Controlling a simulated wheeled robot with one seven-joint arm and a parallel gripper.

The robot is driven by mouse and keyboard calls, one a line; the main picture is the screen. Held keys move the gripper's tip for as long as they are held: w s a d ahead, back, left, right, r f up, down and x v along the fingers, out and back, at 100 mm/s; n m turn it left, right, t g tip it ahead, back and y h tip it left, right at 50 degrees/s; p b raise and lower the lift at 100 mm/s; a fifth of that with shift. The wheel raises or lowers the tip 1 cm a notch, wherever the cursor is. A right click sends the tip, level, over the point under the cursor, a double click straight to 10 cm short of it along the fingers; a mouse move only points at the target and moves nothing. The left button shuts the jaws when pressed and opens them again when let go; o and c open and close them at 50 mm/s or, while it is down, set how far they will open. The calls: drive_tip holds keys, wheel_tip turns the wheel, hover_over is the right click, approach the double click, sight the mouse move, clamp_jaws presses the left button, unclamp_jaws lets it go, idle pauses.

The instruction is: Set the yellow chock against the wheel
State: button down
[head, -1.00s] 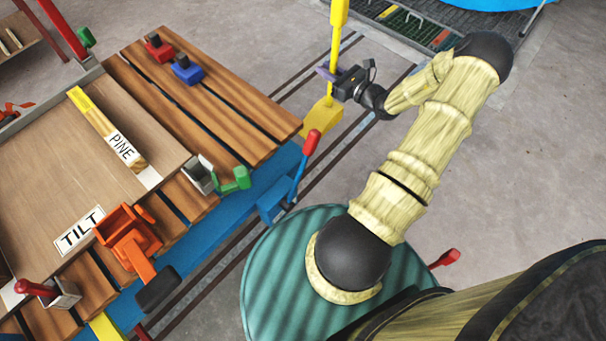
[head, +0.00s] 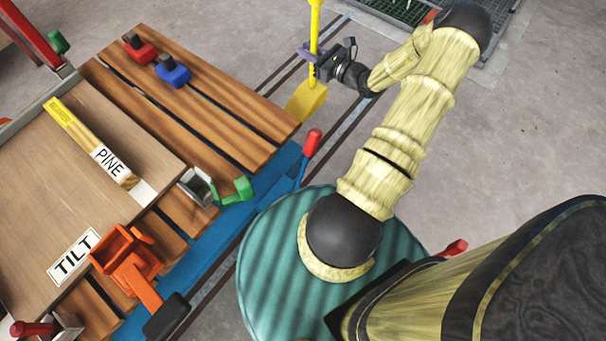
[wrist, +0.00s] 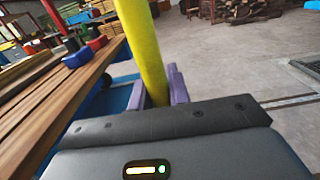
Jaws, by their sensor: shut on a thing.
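The yellow chock (head: 307,101) is a wedge at the foot of a long yellow pole (head: 315,37). It is just beyond the right corner of the slatted wooden table, near the dark floor rails. My gripper (head: 309,52) has purple fingers shut around the pole, above the wedge. In the wrist view the yellow pole (wrist: 143,50) stands slightly tilted between the purple fingers (wrist: 164,90), and its lower end is hidden behind my gripper body. I cannot clearly make out the wheel in either view. I cannot tell whether the wedge touches the floor.
The slatted table (head: 215,95) has a blue frame (head: 225,222) and carries red (head: 140,48) and blue (head: 173,70) blocks. A red-tipped lever (head: 312,143) rises near its edge. A round teal surface (head: 265,255) is below my arm. Open floor (head: 520,140) lies to the right.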

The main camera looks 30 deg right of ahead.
wheel_tip(320, 180, down, 33)
drive_tip(key=b, duration=3.2)
drive_tip(key=shift+b, duration=0.35)
drive_tip(key=shift+r, duration=0.15)
wheel_tip(320, 180, down, 14)
drive_tip(key=b, duration=0.8)
drive_tip(key=shift+r, duration=0.2)
drive_tip(key=shift+b, duration=0.3)
wheel_tip(320, 180, down, 4)
drive_tip(key=b, duration=0.3)
drive_tip(key=shift+f, duration=0.3)
drive_tip(key=c, duration=1.3)
unclamp_jaws()
drive_tip(key=shift+f, duration=0.1)
